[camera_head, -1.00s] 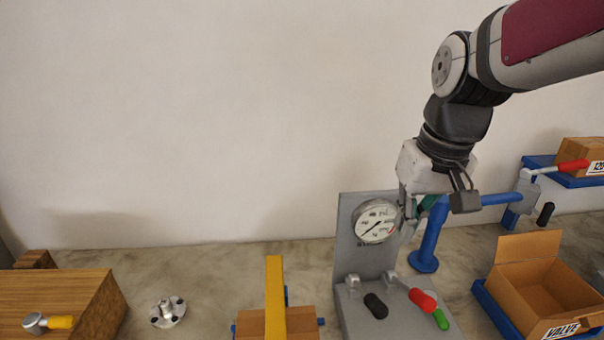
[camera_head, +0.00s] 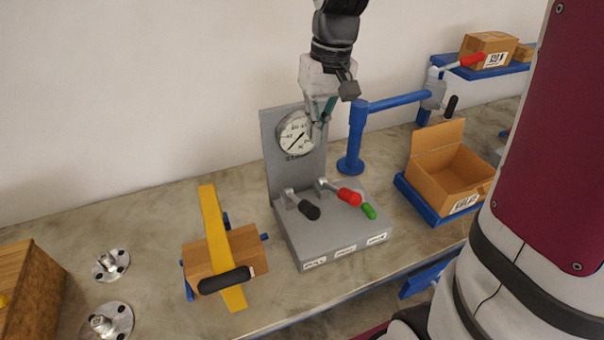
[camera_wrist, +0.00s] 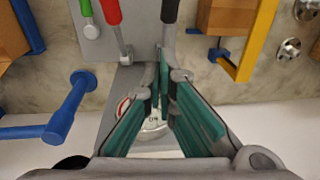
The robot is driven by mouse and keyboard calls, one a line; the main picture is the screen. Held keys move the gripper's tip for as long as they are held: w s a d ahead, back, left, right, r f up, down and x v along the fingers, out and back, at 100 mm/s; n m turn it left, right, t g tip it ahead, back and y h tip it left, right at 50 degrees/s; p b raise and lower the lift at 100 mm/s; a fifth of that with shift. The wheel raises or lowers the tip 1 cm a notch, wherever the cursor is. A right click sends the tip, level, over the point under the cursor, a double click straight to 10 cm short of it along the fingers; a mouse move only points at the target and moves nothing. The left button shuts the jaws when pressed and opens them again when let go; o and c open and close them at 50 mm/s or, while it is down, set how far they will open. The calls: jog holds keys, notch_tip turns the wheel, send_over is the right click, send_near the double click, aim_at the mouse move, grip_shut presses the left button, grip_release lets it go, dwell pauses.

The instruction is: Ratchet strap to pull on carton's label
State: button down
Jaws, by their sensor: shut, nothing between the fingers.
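The ratchet strap is a yellow band (camera_head: 211,222) with a black handle (camera_head: 226,280), lying across a brown carton (camera_head: 246,246) at the front left of the bench. The strap also shows at the upper right of the wrist view (camera_wrist: 259,38), with part of the carton (camera_wrist: 222,17) beside it. A small pale patch shows near the handle's right end; I cannot read it as a label. My gripper (camera_head: 322,117) is shut and empty in front of the gauge panel, well right of and above the strap. Its green fingers (camera_wrist: 164,76) meet in the wrist view.
The grey gauge panel (camera_head: 269,150) has black, red and green handles at its base. A blue post with an arm (camera_head: 356,135) stands close right of my gripper. An open VALVE carton (camera_head: 424,180) is farther right. Metal flanges (camera_head: 110,265) stand left of the strap.

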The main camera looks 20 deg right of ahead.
jog(key=p, duration=0.1)
send_near(300, 202)
notch_tip(300, 202, down, 2)
jog(key=w+d, duration=0.2)
jog(key=shift+s+a+f+p, duration=0.15)
jog(key=shift+s+f+p, duration=0.25)
jog(key=shift+f, duration=0.4)
jog(key=shift+s+a+f+p, duration=0.2)
jog(key=shift+s+f, duration=0.35)
jog(key=shift+f, duration=0.2)
